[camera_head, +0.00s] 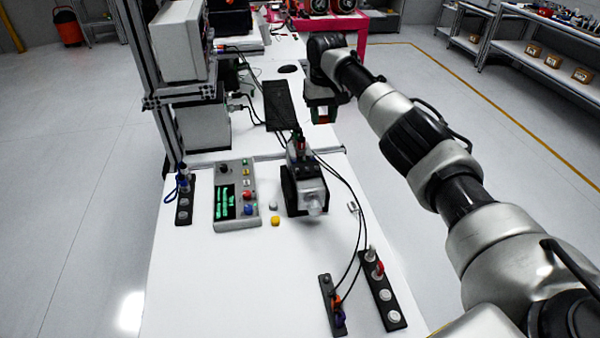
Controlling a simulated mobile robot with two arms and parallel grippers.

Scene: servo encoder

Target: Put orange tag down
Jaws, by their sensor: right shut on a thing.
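My right arm reaches in from the right, and its gripper (322,118) hangs above the far part of the white table (190,285), right of the black keyboard. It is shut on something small. A little reddish-orange (323,115) shows between the fingers, which looks like the orange tag; most of it is hidden by the gripper. My left gripper is out of view.
A grey servo motor (306,192) with cables stands mid-table, beside a control box (235,195) with a green display. Black connector strips (383,292) lie at the front and left. A black keyboard (278,105) and monitor frame stand behind. The front left table is clear.

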